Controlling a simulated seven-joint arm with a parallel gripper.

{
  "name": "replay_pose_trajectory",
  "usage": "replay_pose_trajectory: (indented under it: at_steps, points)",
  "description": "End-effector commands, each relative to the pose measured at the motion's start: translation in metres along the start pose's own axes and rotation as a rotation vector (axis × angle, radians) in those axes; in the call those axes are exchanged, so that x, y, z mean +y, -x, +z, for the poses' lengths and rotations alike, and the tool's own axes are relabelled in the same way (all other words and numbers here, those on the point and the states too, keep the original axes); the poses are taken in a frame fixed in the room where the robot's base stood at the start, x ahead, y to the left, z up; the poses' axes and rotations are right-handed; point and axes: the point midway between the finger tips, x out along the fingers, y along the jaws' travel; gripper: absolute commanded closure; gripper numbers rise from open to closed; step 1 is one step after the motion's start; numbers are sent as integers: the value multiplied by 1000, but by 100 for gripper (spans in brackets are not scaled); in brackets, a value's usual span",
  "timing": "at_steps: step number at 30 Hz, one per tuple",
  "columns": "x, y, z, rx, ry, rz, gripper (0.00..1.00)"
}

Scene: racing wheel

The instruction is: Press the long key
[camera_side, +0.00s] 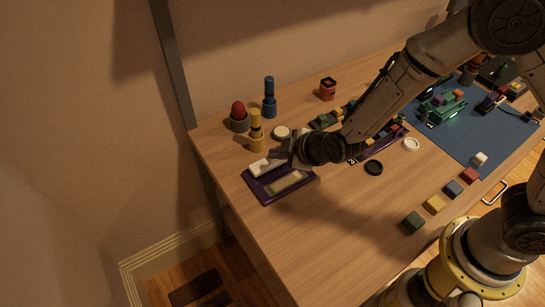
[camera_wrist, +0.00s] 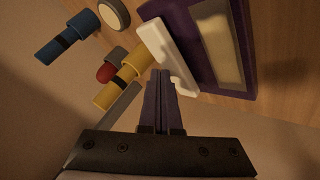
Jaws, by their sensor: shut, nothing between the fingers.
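A dark purple base (camera_side: 268,197) lies near the table's left front edge and carries a white bar (camera_side: 262,168) and a long cream panel (camera_side: 290,182). I cannot tell for sure which of these two is the long key. In the wrist view, the purple base (camera_wrist: 238,92) is at the upper right, with the cream panel (camera_wrist: 210,35) and the white bar (camera_wrist: 166,50) on it. In the side view, my wrist partly hides my gripper (camera_side: 298,158).
A yellow peg (camera_side: 256,135), blue peg (camera_side: 269,100), red egg-shaped piece in a cup (camera_side: 238,113) and round cream disc (camera_side: 281,132) stand behind the base. A black ring (camera_side: 374,168) and several coloured cubes lie to the right. The table's front middle is clear.

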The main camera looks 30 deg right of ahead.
Motion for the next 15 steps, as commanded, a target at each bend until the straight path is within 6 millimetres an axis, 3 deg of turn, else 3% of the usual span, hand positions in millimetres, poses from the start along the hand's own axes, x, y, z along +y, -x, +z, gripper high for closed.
replay_pose_trajectory:
  at_steps: [15]
  points:
    - [7, 11, -7, -1, 0, -1, 100]
